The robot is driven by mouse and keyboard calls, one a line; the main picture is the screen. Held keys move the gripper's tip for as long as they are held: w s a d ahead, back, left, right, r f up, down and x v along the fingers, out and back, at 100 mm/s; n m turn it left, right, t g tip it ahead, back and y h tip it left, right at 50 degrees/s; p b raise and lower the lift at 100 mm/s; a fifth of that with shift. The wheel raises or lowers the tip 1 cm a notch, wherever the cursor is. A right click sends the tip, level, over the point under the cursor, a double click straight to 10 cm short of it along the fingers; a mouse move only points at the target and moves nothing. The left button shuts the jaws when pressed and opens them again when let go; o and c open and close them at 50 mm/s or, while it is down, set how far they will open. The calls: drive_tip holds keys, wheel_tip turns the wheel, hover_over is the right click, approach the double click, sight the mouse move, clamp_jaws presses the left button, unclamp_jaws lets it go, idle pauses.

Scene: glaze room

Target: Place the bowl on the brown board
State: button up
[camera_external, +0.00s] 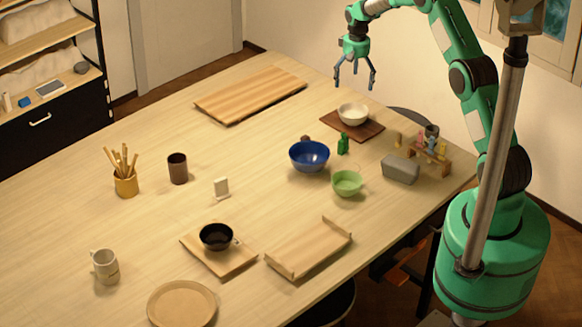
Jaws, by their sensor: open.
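A small cream-white bowl (352,113) sits upright on a dark brown board (368,132) towards the back right of the table. My gripper (354,86) is open and empty, pointing down. In the picture it shows just above the white bowl, apart from it; its exact height cannot be told. Other bowls stand on the table: a blue bowl (309,157), a green bowl (347,183) and a black bowl (216,236) on a light wooden board (236,262).
A green figure (343,144) stands by the blue bowl. A grey box (400,169) and a small rack (430,160) are at right. A striped board (250,93) lies at the back, a wooden tray (309,249) in front.

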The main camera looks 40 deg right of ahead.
drive_tip(key=s+a+r+n+t, duration=0.1)
drive_tip(key=s+a+r, duration=0.55)
drive_tip(key=r, duration=0.35)
drive_tip(key=s+a+r+t, duration=0.1)
drive_tip(key=s+a+r, duration=0.5)
drive_tip(key=r, duration=0.4)
drive_tip(key=s+a+r+n+t, duration=0.1)
drive_tip(key=s+a+r, duration=0.5)
drive_tip(key=r, duration=0.4)
drive_tip(key=s+a+r+n+t, duration=0.1)
drive_tip(key=s+a+r, duration=0.2)
drive_tip(key=s, duration=0.5)
drive_tip(key=s+a+r, duration=0.3)
drive_tip(key=s, duration=0.6)
drive_tip(key=s+a+f, duration=0.1)
drive_tip(key=s+a, duration=0.1)
drive_tip(key=s, duration=0.6)
drive_tip(key=s+a+f+n+t, duration=0.1)
drive_tip(key=s+a+f, duration=0.1)
drive_tip(key=s, duration=0.6)
wheel_tip(320, 180, down, 16)
drive_tip(key=b, duration=1.5)
drive_tip(key=shift+r+b, duration=0.2)
drive_tip(key=shift+b, duration=0.2)
